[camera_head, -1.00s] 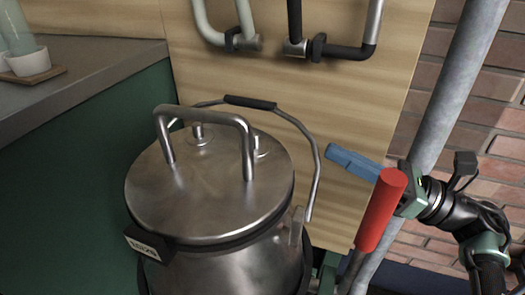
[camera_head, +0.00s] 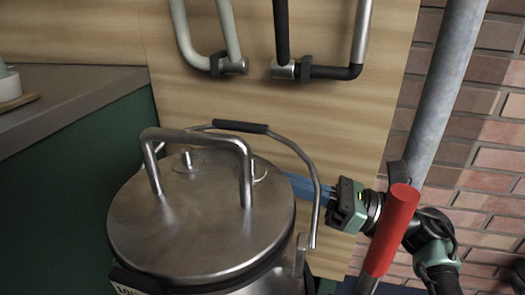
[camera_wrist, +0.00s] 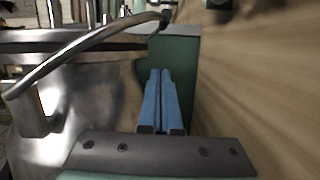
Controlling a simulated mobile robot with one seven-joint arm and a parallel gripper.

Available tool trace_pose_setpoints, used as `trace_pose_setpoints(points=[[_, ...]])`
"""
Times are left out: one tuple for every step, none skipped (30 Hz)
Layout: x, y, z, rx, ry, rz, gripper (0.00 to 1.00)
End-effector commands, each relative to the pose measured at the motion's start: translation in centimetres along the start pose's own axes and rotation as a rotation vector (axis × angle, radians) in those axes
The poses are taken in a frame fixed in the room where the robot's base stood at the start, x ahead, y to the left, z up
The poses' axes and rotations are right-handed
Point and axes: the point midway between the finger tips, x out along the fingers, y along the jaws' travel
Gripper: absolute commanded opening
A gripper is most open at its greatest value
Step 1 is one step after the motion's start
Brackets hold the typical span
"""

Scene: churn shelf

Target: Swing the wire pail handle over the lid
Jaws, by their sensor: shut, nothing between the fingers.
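The metal pail (camera_head: 200,225) has a round lid with a fixed bar handle (camera_head: 197,137) on top. Its wire handle (camera_head: 305,165), with a black grip (camera_head: 240,126), arches up behind the lid, near the wooden panel. My gripper (camera_head: 298,186) is at the right rear of the pail, its blue fingers behind the wire handle's right side and partly hidden by the wire and lid. In the wrist view the blue fingers (camera_wrist: 161,100) lie together, shut and empty, between the pail (camera_wrist: 95,95) and the panel. The wire handle (camera_wrist: 75,50) crosses at the upper left.
A wooden panel (camera_head: 345,120) with pipes (camera_head: 315,70) stands close behind the pail. A green cabinet (camera_head: 80,150) with a grey counter is on the left. A grey pole (camera_head: 435,110) rises at the right.

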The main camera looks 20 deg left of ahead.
Motion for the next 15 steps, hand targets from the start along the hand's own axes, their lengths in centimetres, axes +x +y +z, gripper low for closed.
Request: trace_pose_setpoints(points=[[1.2,0.1,-0.3,-0.001,0.002,0.005,0.0],[1.8,0.1,-0.3,-0.002,0.001,0.005,0.0],[2.6,0.1,-0.3,-0.001,0.001,0.004,0.0],[3.3,0.1,-0.3,-0.001,0.001,0.006,0.0],[3.8,0.1,-0.3,0.0,0.001,0.005,0.0],[3.8,0.0,0.7,-0.005,0.002,0.002,0.0],[3.8,0.0,1.2,-0.005,0.003,0.001,0.0],[3.9,0.0,1.6,-0.004,0.003,0.001,0.0],[4.1,0.0,2.1,-0.003,0.002,0.001,0.0],[4.1,0.0,2.4,-0.003,0.003,0.001,0.0],[4.2,0.0,2.7,-0.002,0.003,0.0,0.0],[4.3,0.0,3.1,-0.001,0.002,0.0,0.0],[4.3,0.0,3.3,0.0,0.001,0.0,0.0],[4.4,0.0,3.5,0.0,0.001,0.0,0.0],[4.4,0.0,3.7,0.0,0.0,0.0,0.0]])
